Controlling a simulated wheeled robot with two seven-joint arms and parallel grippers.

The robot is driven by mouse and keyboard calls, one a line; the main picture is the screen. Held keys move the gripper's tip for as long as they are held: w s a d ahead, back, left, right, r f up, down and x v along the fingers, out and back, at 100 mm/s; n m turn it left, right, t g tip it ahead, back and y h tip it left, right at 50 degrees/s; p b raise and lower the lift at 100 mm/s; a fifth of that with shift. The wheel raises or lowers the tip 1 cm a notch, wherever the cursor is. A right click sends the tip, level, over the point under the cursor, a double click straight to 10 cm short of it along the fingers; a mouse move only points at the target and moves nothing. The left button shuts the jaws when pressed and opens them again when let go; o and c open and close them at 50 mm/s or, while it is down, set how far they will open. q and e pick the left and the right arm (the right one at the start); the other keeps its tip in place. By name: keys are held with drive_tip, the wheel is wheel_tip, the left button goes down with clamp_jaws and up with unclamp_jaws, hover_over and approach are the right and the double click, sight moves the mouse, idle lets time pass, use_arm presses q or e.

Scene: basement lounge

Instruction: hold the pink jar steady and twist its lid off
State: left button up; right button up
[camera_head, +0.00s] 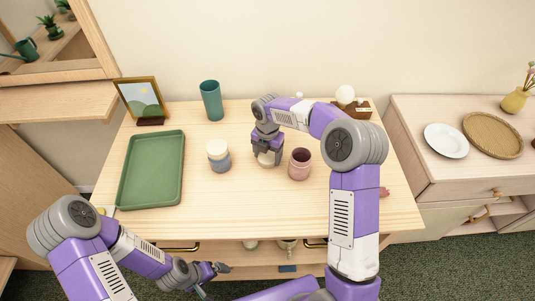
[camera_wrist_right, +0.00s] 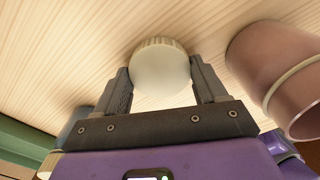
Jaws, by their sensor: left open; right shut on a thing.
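The pink jar (camera_head: 300,166) stands upright on the wooden table, and its top looks open and dark, with no lid on it. It also shows at the right of the right wrist view (camera_wrist_right: 268,68). My right gripper (camera_head: 267,158) is just left of the jar, pointing down and shut on a round cream lid (camera_wrist_right: 160,68). The lid is low over the tabletop; I cannot tell whether it touches. My left gripper (camera_head: 215,277) is open and empty, low in front of the table edge, away from the jar.
A blue jar with a cream lid (camera_head: 218,157) stands left of my right gripper. A green tray (camera_head: 151,170), a teal cup (camera_head: 211,100) and a picture frame (camera_head: 141,98) are on the left side. A wooden box (camera_head: 362,108) is at the back right. The front middle is clear.

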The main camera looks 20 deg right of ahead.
sight(267, 156)
drive_tip(key=shift+f, duration=0.2)
drive_tip(key=o, duration=1.2)
drive_tip(key=shift+c, duration=0.2)
drive_tip(key=shift+r, duration=0.2)
wheel_tip(267, 156, up, 12)
drive_tip(key=p, duration=0.3)
